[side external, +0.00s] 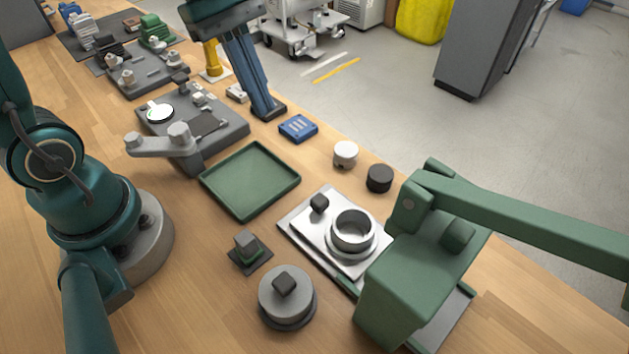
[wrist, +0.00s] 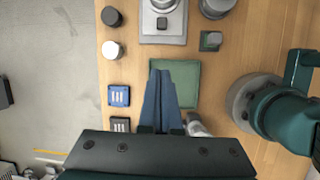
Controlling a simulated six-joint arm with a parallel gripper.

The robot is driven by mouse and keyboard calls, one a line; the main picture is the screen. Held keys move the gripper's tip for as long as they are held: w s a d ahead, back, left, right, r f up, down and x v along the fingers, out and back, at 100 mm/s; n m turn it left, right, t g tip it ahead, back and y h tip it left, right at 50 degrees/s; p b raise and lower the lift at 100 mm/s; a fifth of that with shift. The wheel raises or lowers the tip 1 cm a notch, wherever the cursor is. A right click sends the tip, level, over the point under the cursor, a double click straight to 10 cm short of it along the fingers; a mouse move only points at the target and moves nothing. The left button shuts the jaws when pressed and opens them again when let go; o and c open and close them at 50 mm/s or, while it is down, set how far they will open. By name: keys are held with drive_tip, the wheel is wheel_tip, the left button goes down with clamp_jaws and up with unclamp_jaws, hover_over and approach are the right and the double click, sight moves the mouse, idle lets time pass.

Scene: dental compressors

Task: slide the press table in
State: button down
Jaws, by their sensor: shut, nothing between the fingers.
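The press table is a silver plate (side external: 318,232) with a dark knob (side external: 319,203) near its outer end and a metal ring-shaped cup (side external: 354,230) on it. It sticks out from the green press (side external: 415,275), whose long lever arm (side external: 540,222) reaches right. The plate also shows at the top of the wrist view (wrist: 150,37). My gripper (side external: 268,110) has blue fingers, shut and empty, at the table's far edge beyond the green tray and well apart from the press table. In the wrist view the fingertips (wrist: 161,72) appear over the tray.
The green tray (side external: 250,207) lies between the grey fixture (side external: 225,136) and the press table. A white cylinder (side external: 346,153), black cylinder (side external: 379,178) and blue block (side external: 298,127) stand along the far edge. A round weight (side external: 287,310) and small knobbed block (side external: 247,250) are in front.

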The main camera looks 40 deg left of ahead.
drive_tip(key=shift+n+g, duration=0.5)
drive_tip(key=x, duration=0.4)
drive_tip(key=a+x, duration=0.1)
drive_tip(key=x, duration=0.6)
drive_tip(key=shift+w+a+f, duration=0.1)
drive_tip(key=shift+w+f, duration=0.3)
drive_tip(key=shift+f, duration=0.15)
drive_tip(key=shift+w+d+f, duration=0.1)
drive_tip(key=shift+d, duration=1.95)
drive_tip(key=d, duration=0.7)
drive_tip(key=shift+d, duration=0.4)
drive_tip(key=shift+a, duration=0.1)
